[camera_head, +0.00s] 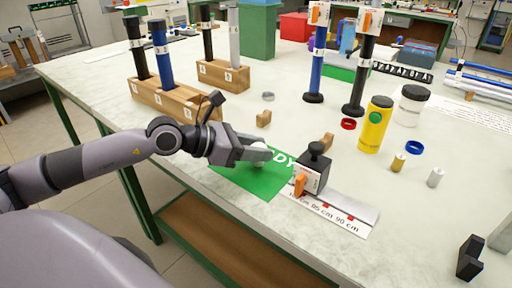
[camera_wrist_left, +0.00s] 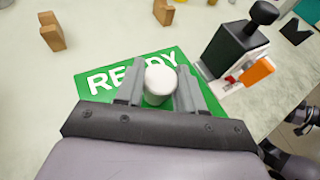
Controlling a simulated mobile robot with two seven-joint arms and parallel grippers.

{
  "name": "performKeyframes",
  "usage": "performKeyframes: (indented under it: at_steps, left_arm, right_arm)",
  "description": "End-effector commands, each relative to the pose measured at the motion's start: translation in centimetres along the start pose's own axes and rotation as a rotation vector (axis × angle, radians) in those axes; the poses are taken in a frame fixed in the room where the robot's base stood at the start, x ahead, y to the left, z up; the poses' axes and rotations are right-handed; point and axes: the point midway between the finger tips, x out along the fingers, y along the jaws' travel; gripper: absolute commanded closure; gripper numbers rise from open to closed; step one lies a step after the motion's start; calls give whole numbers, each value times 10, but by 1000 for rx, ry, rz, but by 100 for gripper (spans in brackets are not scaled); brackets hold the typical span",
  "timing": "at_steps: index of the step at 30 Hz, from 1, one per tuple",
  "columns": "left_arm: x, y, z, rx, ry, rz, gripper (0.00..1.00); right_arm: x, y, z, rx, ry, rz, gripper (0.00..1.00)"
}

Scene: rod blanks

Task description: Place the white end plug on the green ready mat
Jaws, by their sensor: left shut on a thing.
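The white end plug (camera_wrist_left: 160,80) is between the fingers of my left gripper (camera_wrist_left: 159,92) in the left wrist view. In the head view the plug (camera_head: 260,153) shows partly at the fingertips of the left gripper (camera_head: 258,154). That gripper is shut on it over the green ready mat (camera_head: 262,184). The mat (camera_wrist_left: 98,82) also shows under the fingers in the left wrist view, with part of its READY lettering covered. I cannot tell whether the plug touches the mat. My right gripper is not clearly in view.
A black stop block with an orange lever (camera_head: 314,172) stands at the mat's right, on a marked ruler (camera_head: 345,215). Wooden blocks holding rods (camera_head: 175,98) stand behind my left arm. A yellow bottle (camera_head: 375,125) and small rings are at the right.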

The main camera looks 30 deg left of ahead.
Motion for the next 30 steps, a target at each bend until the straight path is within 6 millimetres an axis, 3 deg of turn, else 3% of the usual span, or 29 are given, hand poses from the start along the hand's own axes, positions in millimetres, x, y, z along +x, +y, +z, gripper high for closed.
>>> performKeyframes:
  at_steps: [1, 2, 4, 17, 28, 30]
  left_arm:
    - [1, 0, -3, 0, 0, 0, 90]
    - [1, 0, -2, 0, 0, 0, 56]
    - [1, 0, -2, 0, 0, 0, 35]
    - [-3, 0, 1, 0, 2, 1, 35]
    - [-31, -1, 0, 3, 8, -1, 35]
    - [-36, -1, 5, -4, 3, -5, 35]
  right_arm:
    - [2, 0, 3, 0, -1, 0, 47]
    - [1, 0, 2, 0, -2, 0, 47]
    - [1, 0, 2, 0, -3, 0, 47]
    - [-2, 0, 0, -2, -3, 0, 47]
    - [0, 1, 2, -5, -3, 0, 47]
    - [-7, 0, -6, -5, -6, 0, 47]
